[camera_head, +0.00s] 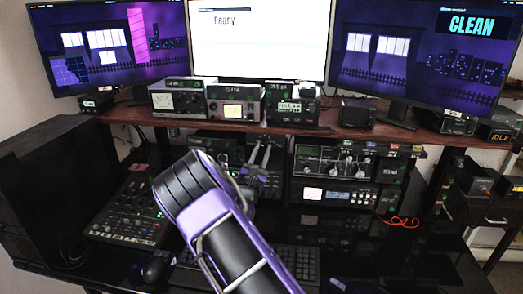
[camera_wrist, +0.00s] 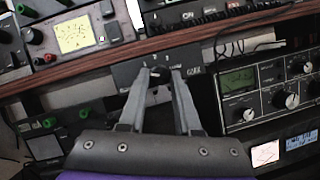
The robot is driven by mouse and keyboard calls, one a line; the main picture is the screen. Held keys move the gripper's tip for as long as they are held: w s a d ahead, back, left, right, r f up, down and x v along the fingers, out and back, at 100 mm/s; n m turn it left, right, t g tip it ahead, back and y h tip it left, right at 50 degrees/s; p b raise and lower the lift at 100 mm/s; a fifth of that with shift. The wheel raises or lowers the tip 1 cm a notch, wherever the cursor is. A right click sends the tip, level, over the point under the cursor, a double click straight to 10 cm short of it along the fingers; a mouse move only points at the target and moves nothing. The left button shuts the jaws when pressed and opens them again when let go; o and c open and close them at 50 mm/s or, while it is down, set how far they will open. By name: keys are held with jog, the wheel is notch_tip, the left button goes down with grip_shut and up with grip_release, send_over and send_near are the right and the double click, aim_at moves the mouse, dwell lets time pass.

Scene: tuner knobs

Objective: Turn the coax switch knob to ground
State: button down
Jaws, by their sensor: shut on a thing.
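The coax switch (camera_wrist: 130,72) is a dark panel with small pale markings, mounted below the shelf edge in the wrist view. Its small knob (camera_wrist: 158,75) sits between my fingertips and is mostly hidden by them. My gripper (camera_wrist: 163,73) is shut on the knob, with its two grey fingers reaching up to the panel. In the head view my gripper (camera_head: 261,146) reaches the equipment under the shelf, and the knob cannot be made out there. The small print is too blurred to tell which position the knob points to.
A tuner with a display and several knobs (camera_wrist: 262,88) stands close right of my gripper. The wooden shelf (camera_head: 230,127) runs just above, carrying several radios and meters. A mixer (camera_head: 130,208) and a keyboard (camera_head: 298,262) lie on the desk.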

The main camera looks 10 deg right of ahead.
jog(key=shift+n+t+y+p, duration=0.4)
jog(key=shift+n+y, duration=0.3)
jog(key=shift+n, duration=0.7)
jog(key=c, duration=0.6)
grip_release()
jog(key=shift+s+f, duration=0.1)
jog(key=v, duration=1.7)
jog(key=shift+s+b, duration=0.15)
jog(key=shift+b, duration=0.15)
